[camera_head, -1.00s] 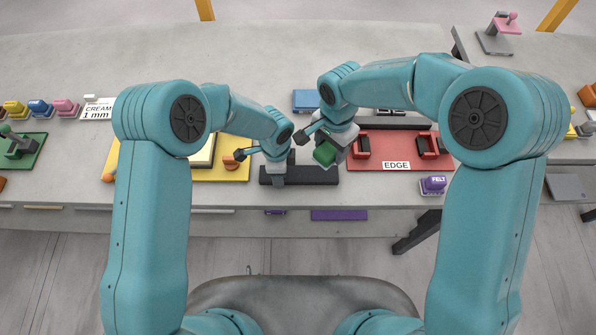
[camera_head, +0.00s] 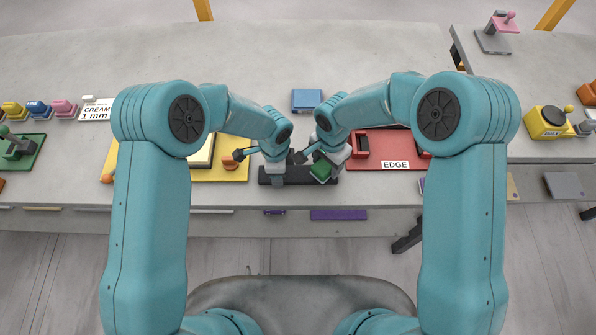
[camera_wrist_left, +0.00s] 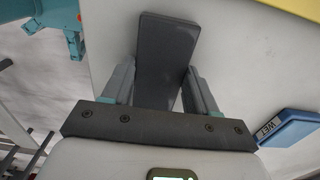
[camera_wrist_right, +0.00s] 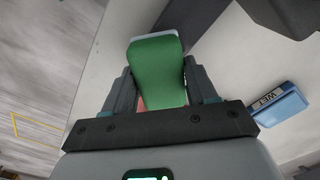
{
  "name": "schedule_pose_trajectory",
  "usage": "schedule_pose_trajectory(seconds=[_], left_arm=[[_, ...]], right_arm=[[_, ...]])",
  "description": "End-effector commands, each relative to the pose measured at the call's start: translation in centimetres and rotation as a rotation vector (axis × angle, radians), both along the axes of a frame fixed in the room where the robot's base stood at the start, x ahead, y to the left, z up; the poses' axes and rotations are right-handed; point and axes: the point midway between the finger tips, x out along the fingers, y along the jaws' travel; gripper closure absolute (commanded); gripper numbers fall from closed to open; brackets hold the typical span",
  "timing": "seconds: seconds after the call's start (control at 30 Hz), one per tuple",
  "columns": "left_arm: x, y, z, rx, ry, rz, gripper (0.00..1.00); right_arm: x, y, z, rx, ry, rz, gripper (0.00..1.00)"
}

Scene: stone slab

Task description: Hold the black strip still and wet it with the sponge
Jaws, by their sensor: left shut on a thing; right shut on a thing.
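The black strip (camera_head: 298,178) lies along the front part of the slab. My left gripper (camera_head: 274,174) is shut on it left of its middle; in the left wrist view the strip (camera_wrist_left: 165,50) runs out between the fingers. My right gripper (camera_head: 322,164) is shut on the green sponge (camera_head: 320,172), which is at the strip's right part. The sponge also shows between the fingers in the right wrist view (camera_wrist_right: 157,72), with the dark strip (camera_wrist_right: 197,14) behind its far end. I cannot tell whether sponge and strip touch. The sponge's underside is hidden.
A blue block (camera_head: 306,100) lies behind the strip; its label reads WET in the right wrist view (camera_wrist_right: 280,107). A yellow tray (camera_head: 225,172) is to the left, a red tray labelled EDGE (camera_head: 385,142) to the right. The slab's front edge runs close in front of the strip.

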Motion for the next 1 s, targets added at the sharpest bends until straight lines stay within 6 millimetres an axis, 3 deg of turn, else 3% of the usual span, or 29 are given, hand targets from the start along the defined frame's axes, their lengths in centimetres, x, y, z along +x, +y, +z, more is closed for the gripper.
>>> schedule_pose_trajectory(seconds=[1.0], left_arm=[[0.0,0.0,0.0,0.000,-0.001,0.000,0.97]], right_arm=[[0.0,0.0,-1.1,-0.001,0.001,-0.002,0.67]])
